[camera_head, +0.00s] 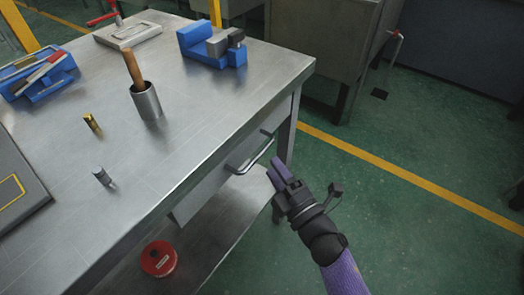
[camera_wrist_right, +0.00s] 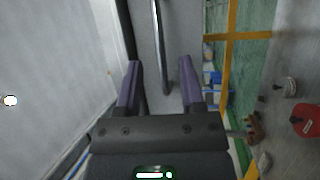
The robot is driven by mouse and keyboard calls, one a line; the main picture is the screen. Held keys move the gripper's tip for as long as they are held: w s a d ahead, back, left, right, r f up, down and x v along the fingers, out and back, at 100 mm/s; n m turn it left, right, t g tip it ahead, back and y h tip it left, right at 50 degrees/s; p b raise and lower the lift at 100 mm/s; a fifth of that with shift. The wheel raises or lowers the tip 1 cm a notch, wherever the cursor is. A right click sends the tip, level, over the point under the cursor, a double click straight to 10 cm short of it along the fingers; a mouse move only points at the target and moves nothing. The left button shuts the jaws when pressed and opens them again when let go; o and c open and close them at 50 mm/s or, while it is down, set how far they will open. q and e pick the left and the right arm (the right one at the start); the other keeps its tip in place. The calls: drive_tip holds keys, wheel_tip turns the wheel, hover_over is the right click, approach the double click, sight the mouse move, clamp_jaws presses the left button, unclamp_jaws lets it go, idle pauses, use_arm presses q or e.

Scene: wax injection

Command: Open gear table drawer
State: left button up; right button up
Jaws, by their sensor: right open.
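The steel table (camera_head: 215,115) has a drawer (camera_head: 212,187) under its top on the right side. The drawer looks shut. Its bar handle (camera_head: 252,153) stands out from the front and also shows in the right wrist view (camera_wrist_right: 160,50). My right gripper (camera_head: 278,173) is open and empty, just to the right of the handle. In the right wrist view the handle bar runs down into the gap between the two purple fingers (camera_wrist_right: 161,85). I cannot tell whether a finger touches it. My left gripper is not in view.
On the table stand a metal cup (camera_head: 147,101) with a wooden handle in it, a blue vise-like block (camera_head: 212,45), a blue tray (camera_head: 40,75) and small metal cylinders. A red round container (camera_head: 159,259) sits on the lower shelf. The green floor (camera_head: 400,200) to the right is clear.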

sight(261, 150)
drive_tip(key=b+x, duration=0.1)
drive_tip(key=x, duration=0.4)
drive_tip(key=shift+w+a, duration=0.25)
drive_tip(key=shift+w, duration=0.1)
clamp_jaws()
idle(0.7)
idle(0.3)
